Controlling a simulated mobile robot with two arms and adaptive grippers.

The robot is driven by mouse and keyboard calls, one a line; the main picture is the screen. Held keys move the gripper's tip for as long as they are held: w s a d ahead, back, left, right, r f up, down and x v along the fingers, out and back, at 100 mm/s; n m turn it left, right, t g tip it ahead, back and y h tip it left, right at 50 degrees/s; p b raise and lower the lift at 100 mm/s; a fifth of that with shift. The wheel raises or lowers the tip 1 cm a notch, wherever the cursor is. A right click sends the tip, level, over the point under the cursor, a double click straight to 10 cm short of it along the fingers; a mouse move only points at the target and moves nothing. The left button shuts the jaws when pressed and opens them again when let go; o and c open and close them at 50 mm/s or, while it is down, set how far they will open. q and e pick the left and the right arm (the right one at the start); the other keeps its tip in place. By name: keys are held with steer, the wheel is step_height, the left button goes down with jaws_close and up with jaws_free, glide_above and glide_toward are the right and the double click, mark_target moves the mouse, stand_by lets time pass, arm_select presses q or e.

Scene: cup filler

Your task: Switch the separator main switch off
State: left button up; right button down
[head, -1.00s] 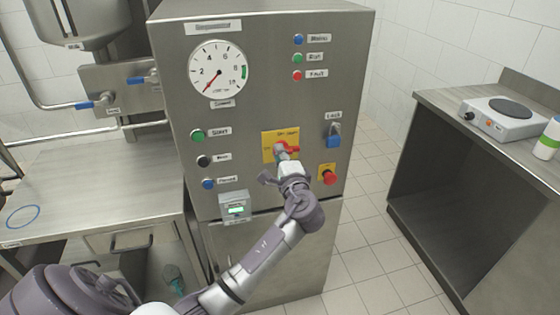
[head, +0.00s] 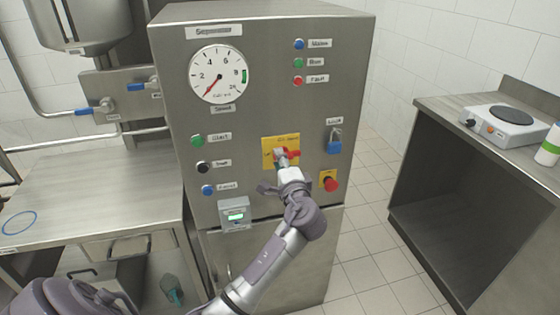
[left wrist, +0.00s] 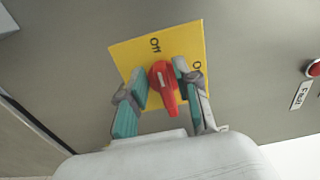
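The separator main switch is a red rotary handle (head: 291,153) on a yellow plate (head: 268,144) on the front of the steel separator cabinet (head: 258,100). In the left wrist view the red handle (left wrist: 164,84) sits between the two fingers of my left gripper (left wrist: 161,80), on the yellow plate (left wrist: 126,57). The word "Off" shows above the handle, and a partly hidden "On" label is to its right. The fingers flank the handle, with a gap visible towards the left finger. In the head view my left gripper (head: 283,162) partly covers the switch. My right gripper is not in view.
A red button (head: 330,184) and a blue padlock (head: 334,144) are right of the switch. Start, stop and other buttons (head: 202,166) are to its left, above a small display box (head: 235,214). A bench with a hotplate (head: 504,122) stands at right.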

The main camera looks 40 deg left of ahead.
arm_select(q)
steer(key=v, duration=1.2)
stand_by(0.5)
steer(key=w+d+f+m+h, duration=0.1)
steer(key=d+f+m+h, duration=0.15)
steer(key=f, duration=0.85)
steer(key=w+d+f+m+h, duration=0.15)
steer(key=f+h, duration=0.25)
steer(key=f, duration=0.7)
steer(key=s+d+f+g+h, duration=0.15)
steer(key=s+f, duration=0.25)
steer(key=f, duration=0.5)
steer(key=s+d+f+g+h, duration=0.15)
steer(key=s+f, duration=0.25)
steer(key=f, duration=0.4)
steer(key=s+f+n+g+h, duration=0.2)
steer(key=s+f+g, duration=0.1)
steer(key=s+f, duration=0.6)
steer(key=s+f+n+g, duration=0.1)
steer(key=s+f+n, duration=0.1)
steer(key=s+f, duration=0.3)
steer(key=s+a+f+n+g+h, duration=0.1)
steer(key=s+f, duration=0.4)
steer(key=s, duration=0.9)
steer(key=s+f+n+g+h, duration=0.1)
steer(key=s+f+n, duration=0.3)
steer(key=s, duration=0.6)
steer(key=shift+a+f+g, duration=0.3)
steer(key=shift+f+g, duration=0.25)
steer(key=shift+g, duration=0.25)
